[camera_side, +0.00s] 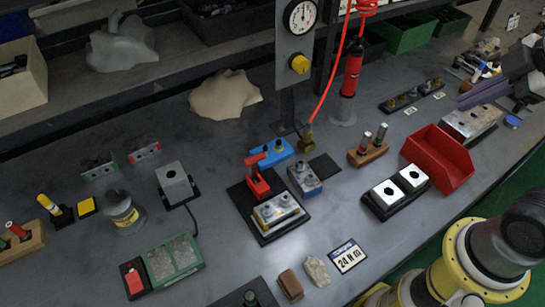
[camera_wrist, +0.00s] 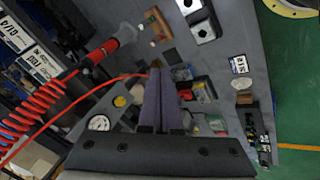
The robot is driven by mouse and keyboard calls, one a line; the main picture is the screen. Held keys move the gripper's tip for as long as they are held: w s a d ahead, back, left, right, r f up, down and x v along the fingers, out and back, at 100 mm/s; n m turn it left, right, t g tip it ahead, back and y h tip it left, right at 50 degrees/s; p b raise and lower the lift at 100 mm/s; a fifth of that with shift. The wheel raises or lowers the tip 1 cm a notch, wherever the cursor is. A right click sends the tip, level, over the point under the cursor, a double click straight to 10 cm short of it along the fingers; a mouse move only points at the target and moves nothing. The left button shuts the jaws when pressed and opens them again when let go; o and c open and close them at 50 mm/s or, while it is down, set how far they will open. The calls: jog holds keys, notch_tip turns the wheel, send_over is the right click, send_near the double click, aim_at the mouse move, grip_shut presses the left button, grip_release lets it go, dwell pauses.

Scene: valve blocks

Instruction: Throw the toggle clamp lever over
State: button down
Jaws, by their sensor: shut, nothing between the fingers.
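The toggle clamp with its red lever (camera_side: 257,178) stands on a black base plate (camera_side: 240,195) in the middle of the bench. The lever rises from the plate with its red top tilted up. A metal block with round studs (camera_side: 278,212) sits in front of it on the same plate. In the wrist view the clamp shows small and dim as a red patch (camera_wrist: 204,92) just right of my fingers. My gripper (camera_side: 463,101) is at the far right of the side view, well away from the clamp. Its purple-grey fingers (camera_wrist: 160,72) are shut and empty.
A blue block (camera_side: 270,154) and a grey-blue block (camera_side: 305,179) stand close to the clamp.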

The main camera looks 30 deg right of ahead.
jog(key=w+a+r+n+g, duration=0.2)
jog(key=w+a+n, duration=1.1)
jog(key=n, duration=0.5)
jog(key=a+f+n+g, duration=0.1)
jog(key=a+f+n, duration=0.2)
jog(key=a+f, duration=0.2)
jog(key=w+a+f+n, duration=0.1)
jog(key=a+f+n, duration=0.3)
jog(key=a, duration=0.6)
jog(key=shift+w+a+f+n+g, duration=0.15)
jog(key=shift+a+f+n+g, duration=0.2)
jog(key=shift+f, duration=0.3)
send_near(255, 169)
jog(key=s+f, duration=0.1)
jog(key=s, duration=0.1)
jog(key=s+f, duration=0.2)
jog(key=s, duration=0.1)
jog(key=shift+d+f, duration=0.2)
jog(key=shift+f, duration=0.05)
jog(key=shift+w, duration=2.1)
